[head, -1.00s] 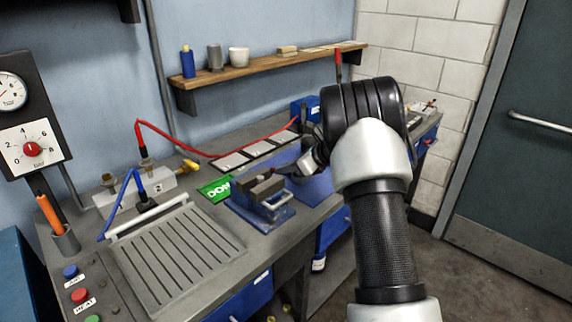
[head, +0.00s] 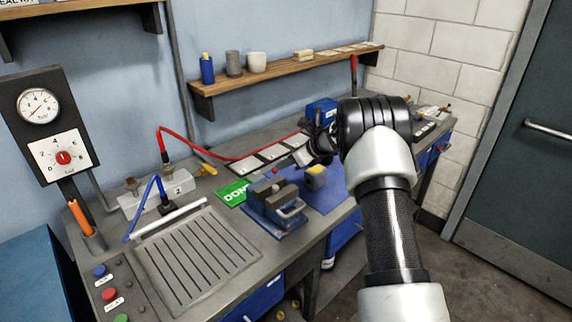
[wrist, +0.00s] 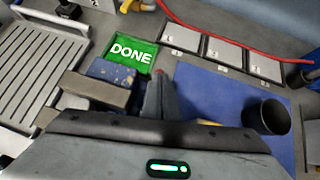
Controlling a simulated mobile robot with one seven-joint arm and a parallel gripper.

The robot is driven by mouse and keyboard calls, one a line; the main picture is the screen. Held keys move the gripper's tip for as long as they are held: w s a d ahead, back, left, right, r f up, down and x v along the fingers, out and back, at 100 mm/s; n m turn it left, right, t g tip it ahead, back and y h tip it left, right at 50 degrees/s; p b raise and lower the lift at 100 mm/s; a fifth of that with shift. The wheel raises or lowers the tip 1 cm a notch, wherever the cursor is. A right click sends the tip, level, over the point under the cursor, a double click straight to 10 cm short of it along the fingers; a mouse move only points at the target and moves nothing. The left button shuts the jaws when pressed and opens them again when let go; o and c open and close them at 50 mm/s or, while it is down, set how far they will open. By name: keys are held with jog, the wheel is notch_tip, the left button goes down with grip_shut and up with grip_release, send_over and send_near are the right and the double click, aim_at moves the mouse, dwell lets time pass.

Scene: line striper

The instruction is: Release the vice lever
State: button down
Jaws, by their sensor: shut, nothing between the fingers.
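The small blue vice (head: 278,212) with grey-brown jaws stands on the bench, right of the ribbed plate. It shows in the wrist view as a worn blue block with a brown jaw (wrist: 98,90). A small red tip (head: 275,171), perhaps the lever's knob, shows just behind the vice. A red tip also shows in the wrist view (wrist: 158,70), at the end of my grey fingers. I cannot tell whether they touch. The rest of the lever is not clear. My gripper (head: 300,157) is shut and empty, above and behind the vice, over the blue mat (head: 332,196).
A green DONE card (head: 233,192) lies behind the vice. A yellow-topped piece (head: 316,178) is on the mat, right of the vice. A dark cup (wrist: 267,120) stands at the mat's right. Grey squares (head: 275,152) and a red hose (head: 215,156) lie behind.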

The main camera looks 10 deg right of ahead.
jog(key=shift+r, duration=0.15)
jog(key=shift+r+p, duration=0.6)
jog(key=shift+r, duration=0.05)
jog(key=s+d+r+p, duration=0.1)
jog(key=d+r, duration=0.2)
jog(key=r, duration=0.9)
jog(key=shift+s+d+r, duration=0.25)
jog(key=shift+s+d, duration=0.05)
jog(key=shift+d, duration=0.1)
